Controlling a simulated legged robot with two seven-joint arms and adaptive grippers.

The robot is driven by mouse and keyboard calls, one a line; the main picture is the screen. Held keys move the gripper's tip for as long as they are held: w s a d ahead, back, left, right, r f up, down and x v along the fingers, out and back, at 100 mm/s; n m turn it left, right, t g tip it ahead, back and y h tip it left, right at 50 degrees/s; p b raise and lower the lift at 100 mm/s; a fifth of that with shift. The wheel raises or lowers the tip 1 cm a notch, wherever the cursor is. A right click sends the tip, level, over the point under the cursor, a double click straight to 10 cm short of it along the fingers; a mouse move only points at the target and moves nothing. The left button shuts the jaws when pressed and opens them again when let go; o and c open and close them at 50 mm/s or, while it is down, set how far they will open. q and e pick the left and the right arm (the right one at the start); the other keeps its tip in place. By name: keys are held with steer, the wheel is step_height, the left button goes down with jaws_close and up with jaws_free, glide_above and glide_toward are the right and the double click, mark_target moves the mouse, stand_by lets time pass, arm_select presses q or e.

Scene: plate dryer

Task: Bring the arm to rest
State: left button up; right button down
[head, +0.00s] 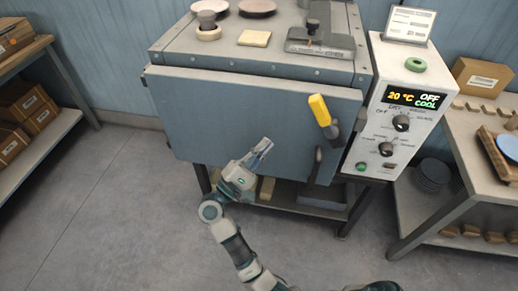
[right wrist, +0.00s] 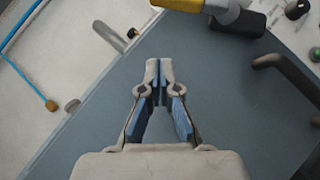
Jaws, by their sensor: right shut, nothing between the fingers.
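My right gripper (head: 262,150) is in front of the grey-blue door (head: 215,115) of the dryer, near the door's lower middle. Its fingers are together with nothing between them. The right wrist view shows the same gripper (right wrist: 159,72) with its tips meeting and the grey-blue door surface (right wrist: 225,110) behind them. I cannot tell how near the tips are to the door. The arm comes up from the bottom of the head view. My left gripper is not in view.
The yellow door handle (head: 320,110) is right of my gripper, above a dark bar handle (head: 316,166). The control panel (head: 398,110) reads 20 °C, OFF, COOL. Shelves with boxes (head: 28,105) stand left, and a table with plates (head: 480,150) right. The floor (head: 110,215) at left is clear.

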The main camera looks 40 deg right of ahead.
steer(key=shift+a+f, duration=0.1)
steer(key=shift+a, duration=0.3)
